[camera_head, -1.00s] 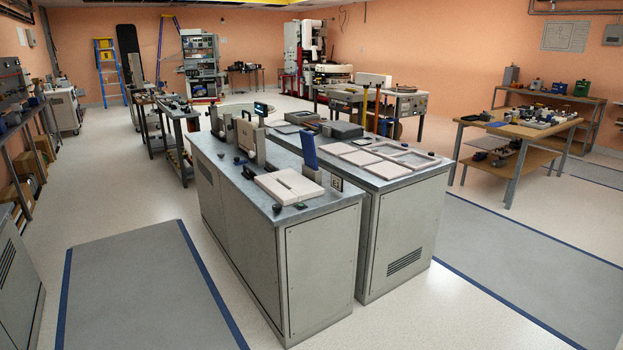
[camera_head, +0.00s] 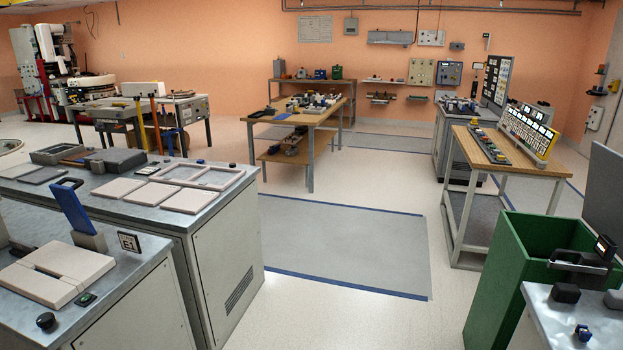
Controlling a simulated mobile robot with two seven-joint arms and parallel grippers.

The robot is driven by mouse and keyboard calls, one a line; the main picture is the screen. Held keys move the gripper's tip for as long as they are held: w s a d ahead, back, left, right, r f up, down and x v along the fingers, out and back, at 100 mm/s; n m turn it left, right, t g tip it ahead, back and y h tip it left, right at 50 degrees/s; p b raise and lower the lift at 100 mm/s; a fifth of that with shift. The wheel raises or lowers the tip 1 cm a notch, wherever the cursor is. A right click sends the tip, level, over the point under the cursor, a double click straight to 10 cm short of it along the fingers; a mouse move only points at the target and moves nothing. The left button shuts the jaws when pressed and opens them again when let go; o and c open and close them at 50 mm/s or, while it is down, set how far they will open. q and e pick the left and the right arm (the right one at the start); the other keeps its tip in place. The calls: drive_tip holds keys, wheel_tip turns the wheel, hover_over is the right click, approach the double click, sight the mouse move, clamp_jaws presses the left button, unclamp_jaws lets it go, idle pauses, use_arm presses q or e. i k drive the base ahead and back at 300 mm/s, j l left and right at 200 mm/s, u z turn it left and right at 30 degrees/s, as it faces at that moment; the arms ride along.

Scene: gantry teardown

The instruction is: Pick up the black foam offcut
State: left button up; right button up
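I cannot single out the black foam offcut for certain. A small black rounded block (camera_head: 566,293) lies on the grey cabinet top (camera_head: 545,318) at the lower right, and a similar dark piece (camera_head: 614,300) sits beside it at the picture's edge. A small black round piece (camera_head: 46,321) is on the near left cabinet top, next to a small dark green-marked item (camera_head: 86,299). Neither of my grippers is in view.
A green open bin (camera_head: 520,260) stands at the right. Two grey cabinets with pale slabs (camera_head: 160,194) and a blue upright piece (camera_head: 70,207) fill the left. A wooden-topped table (camera_head: 300,115) stands further back. The floor between, with its grey mat (camera_head: 345,240), is clear.

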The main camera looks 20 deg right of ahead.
sight(563, 293)
drive_tip(key=i+z, duration=0.2)
drive_tip(key=z, duration=0.2)
drive_tip(key=i+z, duration=0.15)
drive_tip(key=z, duration=0.25)
drive_tip(key=i+z, duration=0.2)
drive_tip(key=z, duration=0.15)
drive_tip(key=i+j+z, duration=0.15)
drive_tip(key=z, duration=0.25)
drive_tip(key=i+j+z, duration=0.15)
drive_tip(key=z, duration=0.3)
drive_tip(key=i+j+z, duration=0.2)
drive_tip(key=z, duration=0.25)
drive_tip(key=i+j+z, duration=0.2)
drive_tip(key=z, duration=0.2)
drive_tip(key=i+j+z, duration=0.15)
drive_tip(key=j+z, duration=0.15)
drive_tip(key=i+j+z, duration=0.15)
drive_tip(key=j+z, duration=0.15)
drive_tip(key=i+j+z, duration=0.1)
drive_tip(key=j+z, duration=0.55)
drive_tip(key=j, duration=0.15)
